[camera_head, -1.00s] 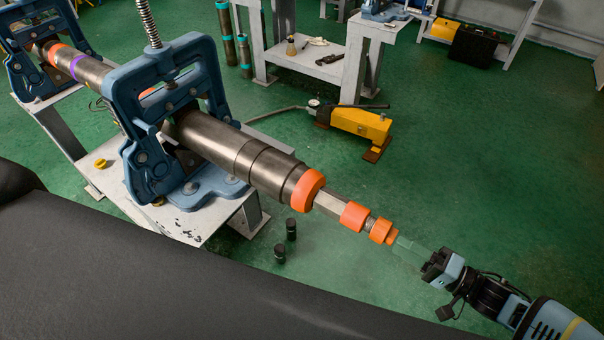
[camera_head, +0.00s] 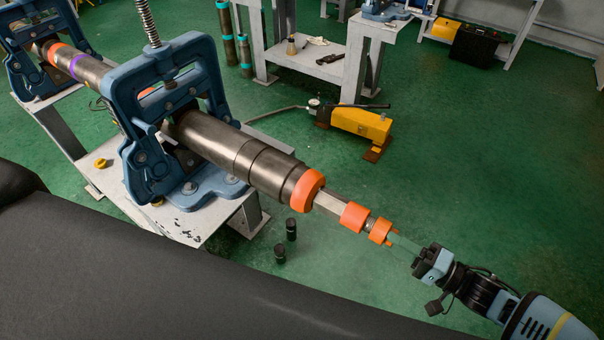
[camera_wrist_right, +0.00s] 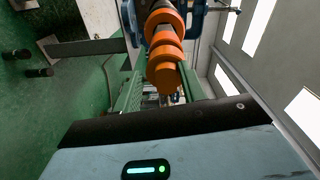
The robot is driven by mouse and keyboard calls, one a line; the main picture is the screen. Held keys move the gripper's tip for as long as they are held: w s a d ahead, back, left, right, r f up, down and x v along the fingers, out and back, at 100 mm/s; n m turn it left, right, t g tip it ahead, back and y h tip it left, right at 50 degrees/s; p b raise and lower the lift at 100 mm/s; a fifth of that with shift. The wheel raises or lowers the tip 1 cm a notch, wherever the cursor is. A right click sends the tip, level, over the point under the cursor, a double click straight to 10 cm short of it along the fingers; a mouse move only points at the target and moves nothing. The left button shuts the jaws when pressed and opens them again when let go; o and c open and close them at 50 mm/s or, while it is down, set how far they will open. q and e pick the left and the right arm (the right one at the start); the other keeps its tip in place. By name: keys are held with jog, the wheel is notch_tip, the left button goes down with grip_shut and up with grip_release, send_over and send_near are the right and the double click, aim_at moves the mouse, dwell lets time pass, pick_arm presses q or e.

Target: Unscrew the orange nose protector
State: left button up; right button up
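A long grey metal tool (camera_head: 240,152) lies clamped in a blue pipe vise (camera_head: 190,95). Its near end tapers to a thin shaft, with an orange nose protector (camera_head: 380,231) at the tip; it also shows in the right wrist view (camera_wrist_right: 165,76). My right gripper (camera_head: 394,238) comes in from the lower right, in line with the tool. Its green fingers reach up to the protector. In the wrist view they stand apart on either side of the orange end, and the gripper looks open. Contact cannot be told. My left gripper is not in view.
More orange collars (camera_head: 353,215) sit behind the tip on the shaft. A second blue vise (camera_head: 30,75) holds the tool's far end. Two black cylinders (camera_head: 291,229) stand on the floor below. A yellow pump (camera_head: 360,123) lies behind. Green floor right of the tip is clear.

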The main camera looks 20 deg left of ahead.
jog(key=shift+w+r, duration=0.1)
jog(key=shift+w, duration=0.05)
jog(key=shift+w+d+r, duration=0.1)
jog(key=shift+w+r, duration=0.2)
jog(key=shift+c, duration=0.2)
grip_shut()
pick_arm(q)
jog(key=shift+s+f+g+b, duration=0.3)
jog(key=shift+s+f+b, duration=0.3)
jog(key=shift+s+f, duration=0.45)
pick_arm(e)
jog(key=n, duration=1.4)
jog(key=shift+s+f, duration=0.15)
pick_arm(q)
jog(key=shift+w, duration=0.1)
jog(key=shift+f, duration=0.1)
